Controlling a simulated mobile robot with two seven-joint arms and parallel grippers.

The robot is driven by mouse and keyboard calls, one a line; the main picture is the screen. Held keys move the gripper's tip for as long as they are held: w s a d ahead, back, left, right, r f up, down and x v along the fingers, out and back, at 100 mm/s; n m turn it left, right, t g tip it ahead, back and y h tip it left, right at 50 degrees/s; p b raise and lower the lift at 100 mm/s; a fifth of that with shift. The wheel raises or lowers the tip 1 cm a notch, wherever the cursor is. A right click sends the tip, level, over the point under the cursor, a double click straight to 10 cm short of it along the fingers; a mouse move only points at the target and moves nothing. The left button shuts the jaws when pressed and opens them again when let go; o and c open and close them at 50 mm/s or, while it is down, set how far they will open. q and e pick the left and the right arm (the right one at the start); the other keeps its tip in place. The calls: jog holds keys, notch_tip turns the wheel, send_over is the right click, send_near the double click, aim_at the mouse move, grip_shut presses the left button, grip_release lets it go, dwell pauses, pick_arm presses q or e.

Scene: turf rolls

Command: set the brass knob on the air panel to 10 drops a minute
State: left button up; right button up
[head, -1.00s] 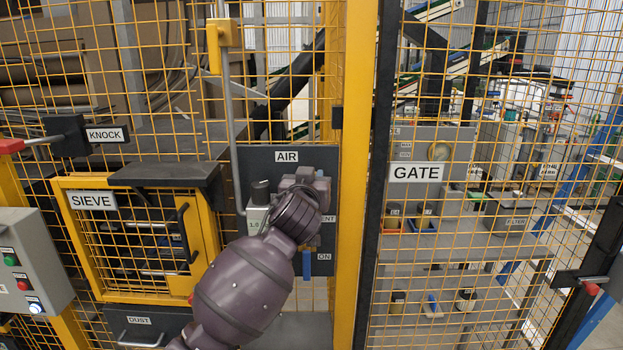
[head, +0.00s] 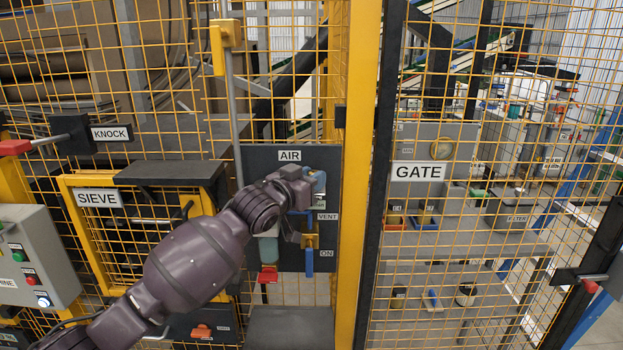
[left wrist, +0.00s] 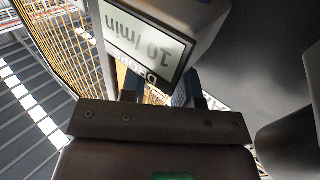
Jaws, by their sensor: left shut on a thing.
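The dark grey air panel (head: 260,163), labelled AIR, is mounted at the centre of the head view. My left gripper (head: 316,190) reaches its upper right part from the left, and my wrist covers much of the fittings. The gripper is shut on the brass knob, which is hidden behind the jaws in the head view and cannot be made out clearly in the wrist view. In the left wrist view the drops display (left wrist: 147,45) appears upside down and reads 10 /min, just beyond my left fingers (left wrist: 160,96). My right gripper is not in view.
Below my wrist are a clear bowl (head: 268,250) with a red piece (head: 267,274) and a blue handle (head: 309,261) near the VENT and ON labels. A yellow post (head: 357,200) stands just right.

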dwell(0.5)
pick_arm(q)
jog(key=o, duration=0.9)
jog(key=b+v, duration=0.2)
jog(key=v, duration=0.9)
jog(key=shift+w, duration=0.1)
